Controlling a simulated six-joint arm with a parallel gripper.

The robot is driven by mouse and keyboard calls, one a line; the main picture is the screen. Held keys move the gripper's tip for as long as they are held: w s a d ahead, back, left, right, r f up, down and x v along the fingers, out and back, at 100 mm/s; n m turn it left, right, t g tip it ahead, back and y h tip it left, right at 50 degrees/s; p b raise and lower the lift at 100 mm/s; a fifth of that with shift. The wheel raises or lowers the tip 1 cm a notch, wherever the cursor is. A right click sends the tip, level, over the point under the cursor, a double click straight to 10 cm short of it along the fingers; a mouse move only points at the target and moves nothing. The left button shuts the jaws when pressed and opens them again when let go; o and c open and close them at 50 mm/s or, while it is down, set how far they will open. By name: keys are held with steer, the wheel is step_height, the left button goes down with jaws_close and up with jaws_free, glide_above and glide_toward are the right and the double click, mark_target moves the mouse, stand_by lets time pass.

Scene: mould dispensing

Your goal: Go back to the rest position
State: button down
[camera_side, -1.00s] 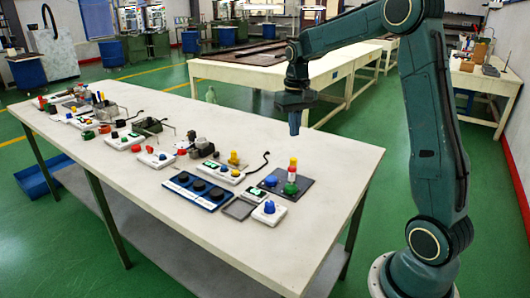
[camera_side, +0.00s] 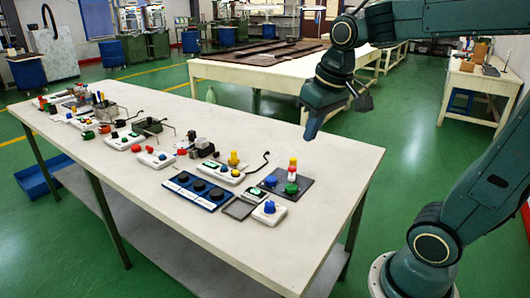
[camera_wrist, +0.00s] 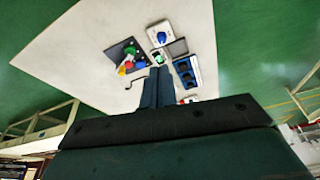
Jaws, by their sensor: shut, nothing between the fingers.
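My gripper (camera_side: 312,128) is shut and empty. In the side view it hangs in the air near the far right edge of the white table (camera_side: 330,165), above the level of its top. In the wrist view my gripper (camera_wrist: 156,88) shows with its two fingers together, pointing toward the table's objects. The dark plate also shows in the wrist view (camera_wrist: 116,52).
A blue tray with black round pads (camera_side: 195,190), a grey square plate (camera_side: 239,209) and a white box with a blue knob (camera_side: 269,214) sit nearby. Several small devices run along the table's left. Another white table (camera_side: 270,75) stands behind. Air around my gripper is clear.

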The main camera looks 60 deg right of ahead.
steer(key=s+a+f+n+t, duration=0.2)
steer(key=s+a, duration=0.3)
steer(key=s, duration=0.4)
steer(key=shift+s+a+y, duration=0.15)
steer(key=shift+s+y, duration=0.15)
steer(key=shift+s, duration=0.1)
